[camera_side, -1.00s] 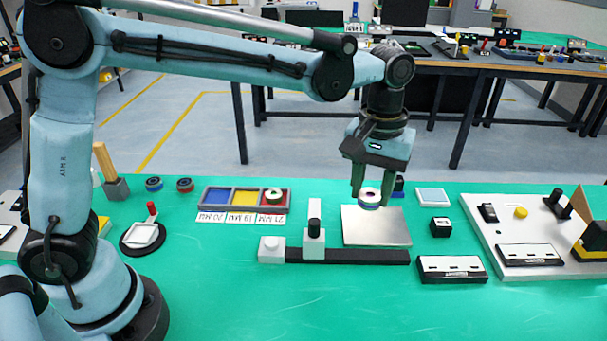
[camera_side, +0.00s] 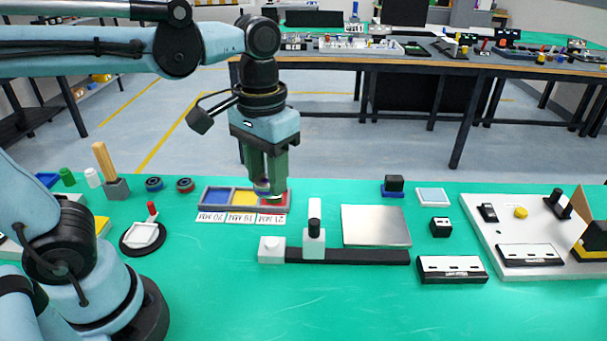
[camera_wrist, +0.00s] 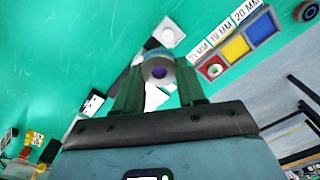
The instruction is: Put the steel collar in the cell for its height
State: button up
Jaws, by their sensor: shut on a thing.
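My gripper (camera_side: 264,186) is shut on the steel collar, a pale grey ring with a blue band (camera_wrist: 158,68) and a dark bore in the wrist view. In the side view the gripper hangs over the right part of the sorting tray (camera_side: 205,206), in front of the red cell. The tray has a blue cell (camera_side: 217,197) labelled 20 MM, a yellow cell (camera_side: 244,198) that seems labelled 19 MM, and a red cell (camera_wrist: 209,72) labelled 21 MM. Another ring (camera_wrist: 213,69) lies in the red cell. The blue and yellow cells look empty.
A height gauge (camera_side: 314,240) on a black rail and a bare steel plate (camera_side: 376,226) stand right of the tray. Two dark rings (camera_side: 185,185) lie left of it. The front mat is clear.

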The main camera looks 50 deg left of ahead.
jog(key=s+d+f+n, duration=0.2)
jog(key=s+d+f, duration=0.1)
jog(key=s, duration=0.5)
jog(key=s+d+f+n, duration=0.2)
jog(key=s+f, duration=0.2)
jog(key=s, duration=0.4)
send_over(221, 278)
notch_tip(221, 278, down, 6)
jog(key=shift+f, duration=2.25)
jog(key=shift+f, duration=0.1)
jog(key=o, duration=1.2)
jog(key=shift+c, duration=0.2)
